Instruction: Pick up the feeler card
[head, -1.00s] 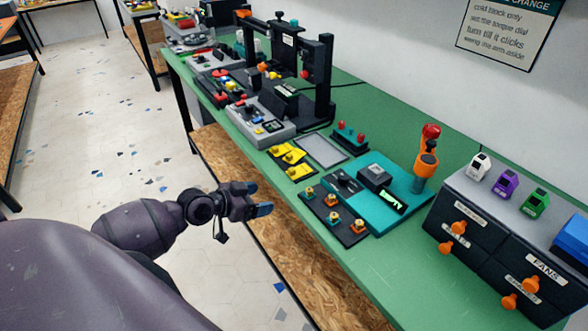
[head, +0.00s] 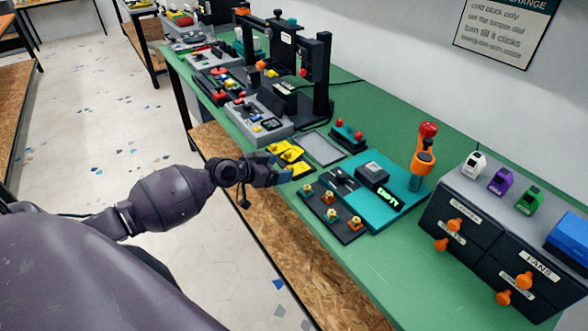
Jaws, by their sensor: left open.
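Several flat yellow pieces with small knobs (head: 292,155) lie on a dark mat near the front edge of the green bench; they look most like feeler cards, but no label on them can be read. My left gripper (head: 277,168) is open at the bench's front edge, just left of the yellow pieces and partly in front of them. It appears empty; whether it touches a piece cannot be told. My right gripper is out of view.
Right of the yellow pieces are a grey flat plate (head: 322,149), a dark plate with brass nozzles (head: 329,217) and a teal tray (head: 377,213). An orange tool (head: 423,158) stands upright near the drawer unit (head: 480,240). A printer frame (head: 322,80) rises behind.

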